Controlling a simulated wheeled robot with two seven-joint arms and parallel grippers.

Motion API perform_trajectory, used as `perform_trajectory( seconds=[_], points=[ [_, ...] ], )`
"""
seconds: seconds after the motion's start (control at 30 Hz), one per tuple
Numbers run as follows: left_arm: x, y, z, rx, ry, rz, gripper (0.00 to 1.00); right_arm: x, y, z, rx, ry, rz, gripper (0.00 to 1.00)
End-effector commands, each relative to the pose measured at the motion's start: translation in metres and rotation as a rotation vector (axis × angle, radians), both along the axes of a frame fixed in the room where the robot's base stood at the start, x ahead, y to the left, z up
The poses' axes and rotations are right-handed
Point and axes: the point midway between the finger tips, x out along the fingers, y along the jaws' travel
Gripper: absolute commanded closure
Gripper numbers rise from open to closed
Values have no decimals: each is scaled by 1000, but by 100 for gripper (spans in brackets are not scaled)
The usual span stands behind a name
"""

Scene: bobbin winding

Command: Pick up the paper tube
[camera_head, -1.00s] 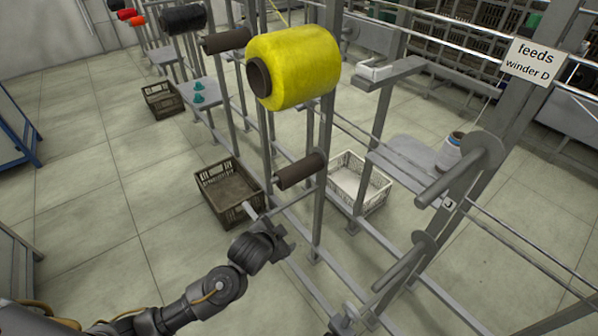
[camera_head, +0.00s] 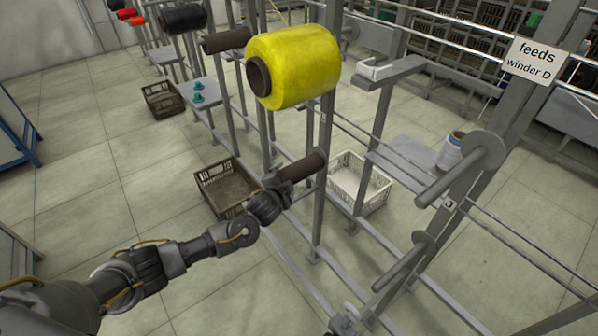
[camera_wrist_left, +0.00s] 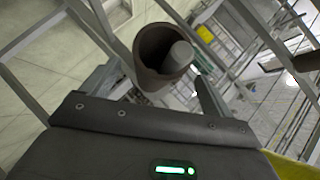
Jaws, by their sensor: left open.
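The paper tube (camera_head: 304,166) is a brown, bare tube on a peg of the rack, below the big yellow spool. In the left wrist view its open end (camera_wrist_left: 150,42) faces me, with the grey peg (camera_wrist_left: 181,53) inside it. My left gripper (camera_head: 279,184) is at the tube's near end and hides that end in the head view. In the left wrist view its two fingers (camera_wrist_left: 155,88) stand open on either side of the tube. I cannot tell whether they touch it. My right gripper is not in view.
The yellow spool (camera_head: 296,68) hangs just above. Rack posts (camera_head: 322,215) and empty pegs (camera_head: 405,262) stand close on the right. A brown crate (camera_head: 222,188) and a white crate (camera_head: 357,183) are on the floor. The floor at left is open.

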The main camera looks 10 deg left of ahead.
Motion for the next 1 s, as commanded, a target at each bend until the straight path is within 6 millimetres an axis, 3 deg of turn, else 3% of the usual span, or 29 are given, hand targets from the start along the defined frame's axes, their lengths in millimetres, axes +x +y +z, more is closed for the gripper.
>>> perform_trajectory(
  seconds=[0.17, 0.6, 0.87, 1.0],
  points=[
    [3, 0, -1, 0, 0, 0, 13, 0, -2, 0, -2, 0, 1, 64],
    [45, -2, -23, -1, 0, 0, 13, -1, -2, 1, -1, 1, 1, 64],
    [47, -2, -24, -1, 0, -1, 13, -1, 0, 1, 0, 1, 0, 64],
    [47, -2, -24, -1, 0, -1, 29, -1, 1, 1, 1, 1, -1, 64]
  ],
)
